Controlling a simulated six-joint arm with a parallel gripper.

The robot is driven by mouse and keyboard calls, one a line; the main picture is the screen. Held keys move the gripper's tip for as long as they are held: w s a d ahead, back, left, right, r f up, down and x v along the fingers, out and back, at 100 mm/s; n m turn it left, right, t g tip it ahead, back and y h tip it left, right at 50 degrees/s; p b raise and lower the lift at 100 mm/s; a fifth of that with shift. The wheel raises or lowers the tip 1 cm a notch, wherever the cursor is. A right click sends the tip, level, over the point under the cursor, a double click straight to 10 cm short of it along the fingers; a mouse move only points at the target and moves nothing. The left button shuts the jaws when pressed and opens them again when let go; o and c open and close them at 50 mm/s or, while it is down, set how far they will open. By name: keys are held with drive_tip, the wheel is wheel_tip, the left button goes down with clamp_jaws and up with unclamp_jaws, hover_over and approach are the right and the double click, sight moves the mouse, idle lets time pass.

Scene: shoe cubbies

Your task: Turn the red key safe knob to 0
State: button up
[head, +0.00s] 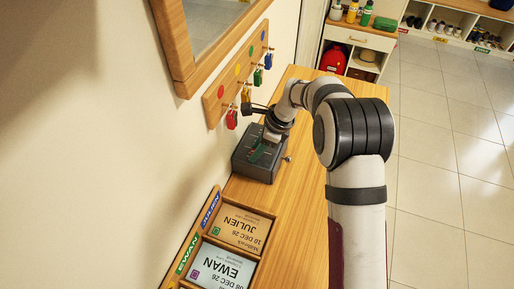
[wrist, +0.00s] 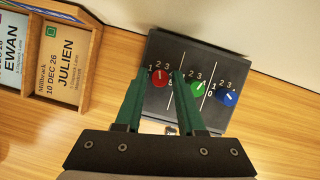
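The key safe (wrist: 205,55) is a dark grey box with three round knobs in a row, divided by white lines. The red knob (wrist: 159,77) is leftmost, with the green knob (wrist: 198,89) and blue knob (wrist: 229,97) to its right. The red knob's white pointer points roughly up, toward the 2 and 3; its 0 is hidden. My gripper (wrist: 160,74) is open, its green fingers on either side of the red knob in the wrist view. I cannot tell whether they touch it. In the head view the safe (head: 243,165) is partly covered by my gripper.
Wooden trays with JULIEN (head: 238,228) and EWAN (head: 221,266) cards stand beside the safe on the wooden top (head: 300,215). A key rack (head: 217,102) with hanging coloured keys and a framed mirror (head: 182,50) are on the wall. The bench right of the safe is clear.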

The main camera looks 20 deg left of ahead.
clamp_jaws()
drive_tip(key=shift+n, duration=0.3)
drive_tip(key=n+g, duration=0.1)
drive_tip(key=n, duration=0.1)
drive_tip(key=n+g+h, duration=0.1)
drive_tip(key=n, duration=0.2)
drive_tip(key=shift+w+n, duration=0.2)
drive_tip(key=shift+n, duration=0.1)
drive_tip(key=n+h, duration=0.1)
drive_tip(key=n, duration=0.2)
drive_tip(key=n+g+h, duration=0.1)
drive_tip(key=n, duration=0.2)
drive_tip(key=shift+w+a+n, duration=0.1)
drive_tip(key=shift+a+n, duration=0.1)
drive_tip(key=shift+n, duration=0.1)
idle(0.4)
unclamp_jaws()
